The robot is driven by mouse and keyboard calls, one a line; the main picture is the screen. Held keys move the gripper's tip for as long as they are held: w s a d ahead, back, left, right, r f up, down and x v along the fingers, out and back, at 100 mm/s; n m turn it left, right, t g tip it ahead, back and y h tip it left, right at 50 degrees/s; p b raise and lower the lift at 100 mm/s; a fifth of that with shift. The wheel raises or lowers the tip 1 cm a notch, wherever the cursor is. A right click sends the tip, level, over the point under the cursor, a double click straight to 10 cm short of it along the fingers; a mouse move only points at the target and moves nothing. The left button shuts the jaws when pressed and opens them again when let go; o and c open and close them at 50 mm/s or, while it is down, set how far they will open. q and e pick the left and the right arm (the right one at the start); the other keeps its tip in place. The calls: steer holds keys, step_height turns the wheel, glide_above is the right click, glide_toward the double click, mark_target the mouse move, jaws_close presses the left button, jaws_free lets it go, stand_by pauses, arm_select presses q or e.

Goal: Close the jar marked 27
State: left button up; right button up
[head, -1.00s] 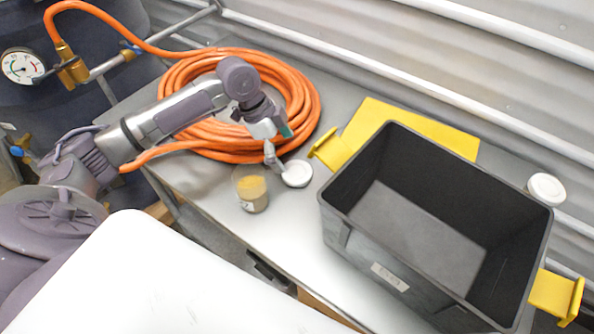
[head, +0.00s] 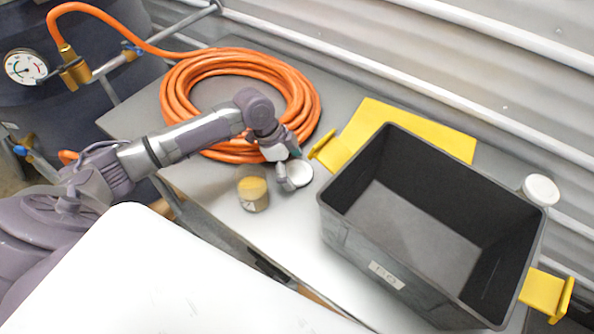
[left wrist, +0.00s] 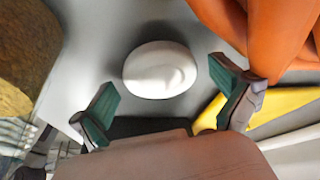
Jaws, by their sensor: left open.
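An open clear jar (head: 252,190) with yellow-brown contents stands upright on the grey bench; the mark on its label is too small to read. In the left wrist view the jar (left wrist: 25,45) shows at the left edge, partly cut off. A white round lid (head: 301,174) lies flat on the bench just right of the jar. My left gripper (head: 284,176) is low over the lid and hides part of it. In the left wrist view the lid (left wrist: 160,69) shows between the open green-padded fingers, apparently not touched. My right gripper is not in view.
A coiled orange hose (head: 215,60) lies behind the lid. Another white lid top (head: 541,189) shows beyond the crate. Bare bench lies in front of the jar.

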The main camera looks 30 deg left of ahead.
mark_target(293, 171)
arm_select(q)
steer(key=shift+c, duration=0.3)
steer(key=c, duration=0.7)
steer(key=shift+r, duration=0.1)
step_height(293, 171, up, 18)
steer(key=b, duration=0.3)
